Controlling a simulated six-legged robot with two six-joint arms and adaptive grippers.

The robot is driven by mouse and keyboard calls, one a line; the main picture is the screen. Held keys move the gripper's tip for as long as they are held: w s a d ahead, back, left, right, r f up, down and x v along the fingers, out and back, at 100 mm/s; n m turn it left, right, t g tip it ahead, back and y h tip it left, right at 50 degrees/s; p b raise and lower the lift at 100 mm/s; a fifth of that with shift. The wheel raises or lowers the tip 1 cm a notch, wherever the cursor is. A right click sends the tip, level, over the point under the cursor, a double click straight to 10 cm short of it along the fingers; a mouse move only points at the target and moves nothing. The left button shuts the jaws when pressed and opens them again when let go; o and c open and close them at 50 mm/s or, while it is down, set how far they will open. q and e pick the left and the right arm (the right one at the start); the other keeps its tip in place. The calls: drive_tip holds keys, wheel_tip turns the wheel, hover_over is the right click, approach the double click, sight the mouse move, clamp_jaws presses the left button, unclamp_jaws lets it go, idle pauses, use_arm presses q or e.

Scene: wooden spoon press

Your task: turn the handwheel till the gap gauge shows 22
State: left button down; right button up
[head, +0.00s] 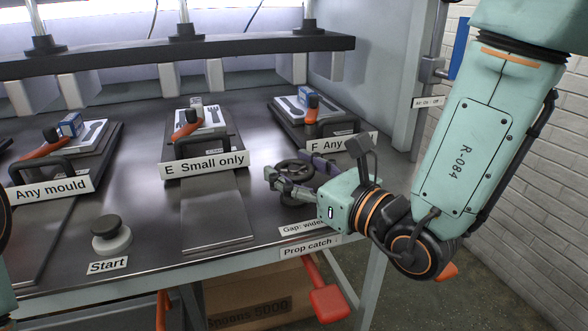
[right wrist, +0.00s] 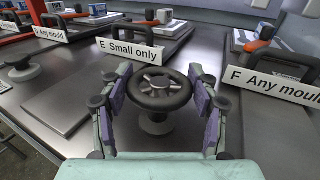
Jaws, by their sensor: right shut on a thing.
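The handwheel (head: 297,168) is a dark spoked wheel on a short post at the right front of the steel bench. In the right wrist view the handwheel (right wrist: 162,101) sits level between two fingers with purple pads. A label reading "Gap: wider" (head: 302,227) lies at the bench's front edge, partly covered by my gripper. No gauge reading can be made out. My left gripper is out of view.
Mould stations stand behind, labelled "E Small only" (head: 205,163) and "F Any mould" (right wrist: 275,84). A Start button (head: 111,235) is at the front left. A red lever (head: 327,300) hangs below the "Prop catch" label (head: 310,246). A brick wall (head: 535,190) is on the right.

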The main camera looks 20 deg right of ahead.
drive_tip(key=shift+w+r+m+t+h+p, duration=0.15)
drive_tip(key=shift+m+t+h+p, duration=0.25)
drive_tip(key=shift+m+h, duration=0.35)
drive_tip(key=o, duration=1)
drive_tip(key=shift+d+n+g+y+b, duration=0.1)
drive_tip(key=shift+n+g+y+b, duration=0.2)
drive_tip(key=shift+n+y+b, duration=0.25)
drive_tip(key=shift+n+g+y, duration=0.7)
drive_tip(key=shift+n+y, duration=0.1)
drive_tip(key=shift+y, duration=0.4)
